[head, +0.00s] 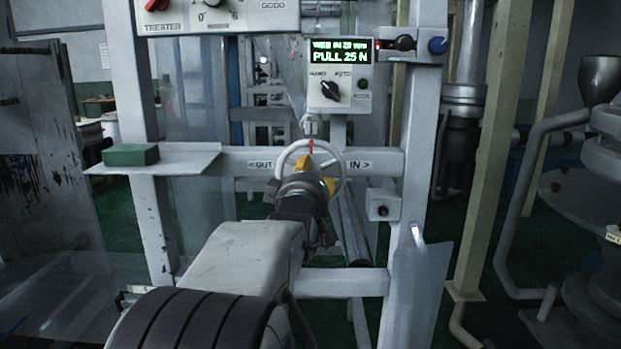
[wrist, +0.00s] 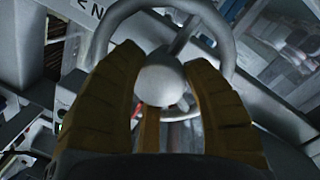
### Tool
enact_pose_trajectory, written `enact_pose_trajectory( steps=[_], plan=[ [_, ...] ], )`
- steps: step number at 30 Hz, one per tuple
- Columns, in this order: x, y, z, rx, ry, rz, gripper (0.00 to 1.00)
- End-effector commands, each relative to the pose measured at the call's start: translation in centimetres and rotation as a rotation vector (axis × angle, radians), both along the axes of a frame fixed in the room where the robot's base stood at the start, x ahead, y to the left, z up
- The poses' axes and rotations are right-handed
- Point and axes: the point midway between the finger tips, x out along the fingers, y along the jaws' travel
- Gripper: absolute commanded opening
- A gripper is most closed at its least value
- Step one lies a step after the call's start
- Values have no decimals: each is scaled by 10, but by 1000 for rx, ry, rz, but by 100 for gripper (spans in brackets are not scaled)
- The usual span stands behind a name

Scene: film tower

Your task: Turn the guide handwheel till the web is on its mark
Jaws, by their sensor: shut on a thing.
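The guide handwheel (head: 288,159) is a pale ring on the frame's crossbar, between the marks OUT and IN. My gripper (head: 316,176), with yellow fingers, is in front of it and hides much of its middle and lower right. In the wrist view the wheel's rim (wrist: 222,28) arches across the top. My gripper (wrist: 163,88) has a finger on each side of a rounded pale knob (wrist: 160,78) and is shut on it.
A switch box (head: 340,88) with a MANU/AUTO selector hangs above the wheel. A shelf (head: 190,160) at the left bears a green block (head: 131,154). A clear sheet (head: 416,290) hangs at the lower right of the frame. Frame posts stand on both sides.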

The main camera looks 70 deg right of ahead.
Motion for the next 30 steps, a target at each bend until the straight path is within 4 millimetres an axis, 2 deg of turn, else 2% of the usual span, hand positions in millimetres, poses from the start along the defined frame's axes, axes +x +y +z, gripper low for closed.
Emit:
enact_pose_trajectory(
  steps=[1,9,20,26,30],
  plan=[
    [0,0,0,0,0,0,31],
    [0,0,0,0,0,0,7],
    [0,0,-1,21,-72,0,7],
    [0,2,-4,62,-211,0,7],
    [0,11,-6,99,-332,0,7]
  ],
)
